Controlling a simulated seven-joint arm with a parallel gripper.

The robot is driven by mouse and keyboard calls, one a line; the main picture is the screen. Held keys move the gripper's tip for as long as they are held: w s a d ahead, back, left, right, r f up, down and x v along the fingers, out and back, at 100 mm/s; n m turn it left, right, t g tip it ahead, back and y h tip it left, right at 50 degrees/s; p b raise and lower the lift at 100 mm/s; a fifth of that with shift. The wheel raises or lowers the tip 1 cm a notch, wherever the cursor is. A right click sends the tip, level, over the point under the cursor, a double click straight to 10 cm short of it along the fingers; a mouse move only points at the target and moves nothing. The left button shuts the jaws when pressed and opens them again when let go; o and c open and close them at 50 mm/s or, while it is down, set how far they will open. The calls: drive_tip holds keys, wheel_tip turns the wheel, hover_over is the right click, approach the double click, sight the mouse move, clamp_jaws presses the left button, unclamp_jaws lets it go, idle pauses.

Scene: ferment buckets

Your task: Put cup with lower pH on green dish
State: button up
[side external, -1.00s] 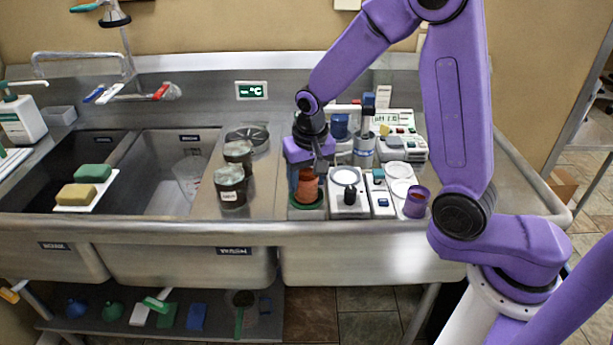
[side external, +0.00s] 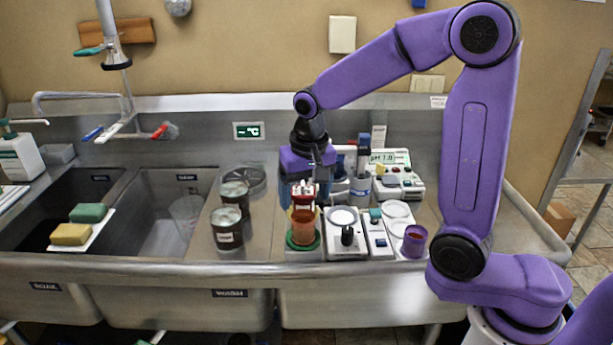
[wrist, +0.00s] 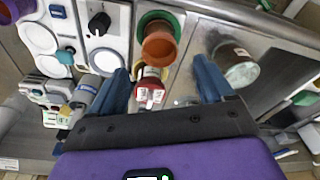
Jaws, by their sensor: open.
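An orange cup (side external: 302,228) stands on the green dish (side external: 303,246) at the counter's front. In the wrist view, the cup (wrist: 160,46) sits over the dish's green rim (wrist: 144,19). A purple cup (side external: 414,242) with an orange-brown inside stands to the right, by the white round pads. My gripper (side external: 305,193) is over and just behind the orange cup. In the wrist view its two blue fingers are spread apart (wrist: 162,68), with nothing held between them. The meter display (side external: 383,157) seems to read pH 7.0 or 1.0; the digits are small.
A red item with white labels (wrist: 150,88) is below my gripper, behind the orange cup. A knobbed device (side external: 346,236) stands right of the dish. Two dark jars (side external: 228,228) stand to the left, beside the sink. A grey-blue cylinder (side external: 360,188) stands behind.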

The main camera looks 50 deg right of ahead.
drive_tip(key=shift+s+a+r, duration=0.1)
drive_tip(key=shift+s+r, duration=0.05)
drive_tip(key=shift+r, duration=0.95)
drive_tip(key=shift+s+a+r, duration=0.1)
drive_tip(key=shift+s+r, duration=0.05)
drive_tip(key=shift+r, duration=0.95)
drive_tip(key=s+d+f+n, duration=0.2)
drive_tip(key=s+n, duration=0.6)
drive_tip(key=s, duration=0.4)
drive_tip(key=s+d+f+n+g+y, duration=0.1)
drive_tip(key=s+d+f+n, duration=0.1)
drive_tip(key=s+n, duration=0.7)
drive_tip(key=s+f, duration=0.1)
drive_tip(key=s, duration=0.2)
drive_tip(key=shift+s+f, duration=0.2)
drive_tip(key=shift+s, duration=0.2)
